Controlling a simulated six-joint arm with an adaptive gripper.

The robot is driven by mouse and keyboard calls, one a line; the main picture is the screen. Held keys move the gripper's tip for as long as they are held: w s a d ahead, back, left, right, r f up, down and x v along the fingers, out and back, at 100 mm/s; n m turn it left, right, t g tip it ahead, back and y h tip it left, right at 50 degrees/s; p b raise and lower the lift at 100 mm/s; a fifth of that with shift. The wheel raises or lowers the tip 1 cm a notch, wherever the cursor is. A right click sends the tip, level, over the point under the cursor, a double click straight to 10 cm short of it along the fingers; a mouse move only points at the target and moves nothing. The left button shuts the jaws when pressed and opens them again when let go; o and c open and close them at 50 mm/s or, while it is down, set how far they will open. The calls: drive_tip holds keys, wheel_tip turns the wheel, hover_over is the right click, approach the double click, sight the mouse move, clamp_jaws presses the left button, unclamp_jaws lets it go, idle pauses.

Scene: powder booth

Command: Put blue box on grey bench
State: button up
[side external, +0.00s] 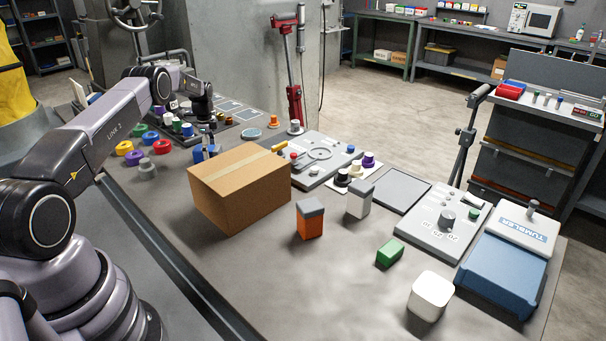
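The grey bench (280,265) fills the middle of the side external view, with many things on its top. A small blue item (197,154) shows just behind the left end of the cardboard box; its lower part is hidden, and I cannot tell if it is the blue box. My gripper (207,143) points down close beside this blue item, partly hidden by the cardboard box. Its fingers are too small and dark to show whether they are open or hold anything.
The large cardboard box (238,195) stands in front of my gripper. Colored rings (131,157) lie to the left. An orange box (310,222), green block (390,253), white container (431,296) and blue-and-white tumbler unit (503,270) stand to the right. The bench's front middle is clear.

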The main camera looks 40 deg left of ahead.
sight(209, 149)
drive_tip(key=c, duration=0.9)
drive_tip(key=shift+o, duration=0.2)
drive_tip(key=shift+r, duration=0.1)
drive_tip(key=shift+r, duration=0.25)
drive_tip(key=r, duration=0.3)
drive_tip(key=shift+s+d+r, duration=0.1)
drive_tip(key=shift+s+d, duration=0.05)
drive_tip(key=shift+s, duration=0.05)
drive_tip(key=s+d+r, duration=0.8)
drive_tip(key=s+r, duration=0.1)
drive_tip(key=s, duration=0.1)
drive_tip(key=w+d+r+n, duration=0.2)
drive_tip(key=d+r, duration=0.2)
drive_tip(key=d, duration=0.6)
drive_tip(key=w+d+r+n, duration=0.2)
drive_tip(key=d+r, duration=0.3)
drive_tip(key=d, duration=0.5)
drive_tip(key=w+d+r+n, duration=0.2)
drive_tip(key=d+r, duration=0.2)
drive_tip(key=d, duration=0.6)
drive_tip(key=s+f+n, duration=0.3)
drive_tip(key=s+f, duration=0.3)
drive_tip(key=f, duration=0.6)
drive_tip(key=shift+s+f+n, duration=0.15)
drive_tip(key=shift+f+n, duration=0.2)
drive_tip(key=shift+n, duration=0.05)
